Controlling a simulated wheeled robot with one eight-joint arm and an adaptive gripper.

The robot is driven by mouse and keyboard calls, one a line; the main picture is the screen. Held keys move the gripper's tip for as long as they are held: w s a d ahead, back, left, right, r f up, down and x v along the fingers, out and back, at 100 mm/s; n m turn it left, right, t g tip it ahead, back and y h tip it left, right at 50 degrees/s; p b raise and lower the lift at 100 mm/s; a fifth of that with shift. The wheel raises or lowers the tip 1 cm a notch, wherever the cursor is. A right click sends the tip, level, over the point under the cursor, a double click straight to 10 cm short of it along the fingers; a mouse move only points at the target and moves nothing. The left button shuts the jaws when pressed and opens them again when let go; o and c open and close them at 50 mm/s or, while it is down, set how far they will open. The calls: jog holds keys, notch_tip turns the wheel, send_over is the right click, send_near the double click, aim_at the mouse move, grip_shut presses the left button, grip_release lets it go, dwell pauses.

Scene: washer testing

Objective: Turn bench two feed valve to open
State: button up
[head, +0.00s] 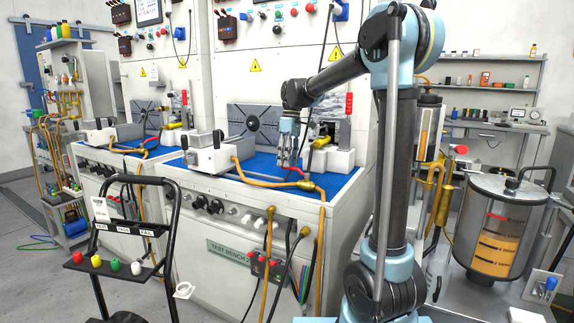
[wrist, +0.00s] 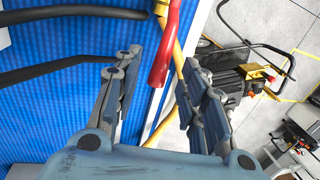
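Test bench two (head: 228,250), labelled on its front, has a blue top (head: 262,163). A yellow hose with a brass fitting (head: 306,185) runs over its front edge, with a red lever (head: 293,169) just behind the fitting; this looks like the feed valve. My gripper (head: 284,158) points down above the blue top near the lever. In the wrist view the red lever (wrist: 165,45) reaches into the gap between the two fingers of my gripper (wrist: 160,95). The fingers are spread apart and I see no contact.
A grey clamp block (head: 211,155) stands left of my gripper, and a white block with fittings (head: 328,158) stands right. Dark cables (wrist: 60,70) cross the blue top. A black trolley (head: 115,245) stands in front; a tank (head: 497,225) is right.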

notch_tip(320, 180, up, 10)
jog(key=w, duration=0.2)
jog(key=shift+d+r, duration=0.15)
jog(key=shift+d, duration=0.3)
